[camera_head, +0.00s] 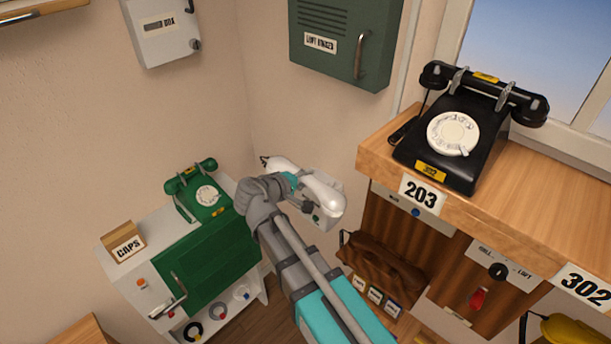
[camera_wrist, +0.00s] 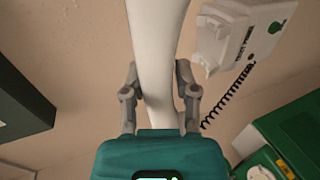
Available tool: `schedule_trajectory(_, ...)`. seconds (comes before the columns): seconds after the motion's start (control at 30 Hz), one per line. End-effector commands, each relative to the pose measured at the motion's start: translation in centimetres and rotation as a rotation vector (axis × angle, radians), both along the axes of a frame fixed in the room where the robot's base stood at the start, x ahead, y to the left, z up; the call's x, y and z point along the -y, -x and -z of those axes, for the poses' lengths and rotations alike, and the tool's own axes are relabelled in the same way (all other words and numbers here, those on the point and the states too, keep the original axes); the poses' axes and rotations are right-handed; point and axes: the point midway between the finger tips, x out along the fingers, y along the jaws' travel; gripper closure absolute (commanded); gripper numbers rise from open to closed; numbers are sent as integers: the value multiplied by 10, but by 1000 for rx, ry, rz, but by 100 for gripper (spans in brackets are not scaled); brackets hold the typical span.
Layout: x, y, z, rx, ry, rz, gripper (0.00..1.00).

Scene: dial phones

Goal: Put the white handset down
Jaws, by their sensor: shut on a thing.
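The white handset (camera_head: 318,190) is held in my gripper (camera_head: 283,184), in front of the white wall phone (camera_head: 327,215). In the wrist view the handset (camera_wrist: 157,50) runs up and down between the two fingers of my gripper (camera_wrist: 156,80), which are shut on its grip. Its upper end leaves the frame and its lower part is hidden behind the gripper body. The wall phone (camera_wrist: 232,38) shows to the right, apart from the handset, with a black coiled cord (camera_wrist: 228,95) below it. In the head view the handset and gripper partly hide the wall phone.
A green dial phone (camera_head: 205,192) stands on the white-and-green cabinet (camera_head: 222,255) at left, near a CAPS box (camera_head: 123,242). A black dial phone (camera_head: 465,130) sits on the wooden shelf (camera_head: 560,185) at right. A dark green box (camera_head: 345,35) hangs above. A brown bag (camera_head: 380,265) is low down.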

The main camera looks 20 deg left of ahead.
Motion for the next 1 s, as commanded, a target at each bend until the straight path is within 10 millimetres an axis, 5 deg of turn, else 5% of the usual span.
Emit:
schedule_trajectory(0.57, 0, -1, 4, 1, 0, 0, 100)
schedule_trajectory(1.0, 0, -1, 56, 1, 0, 0, 100)
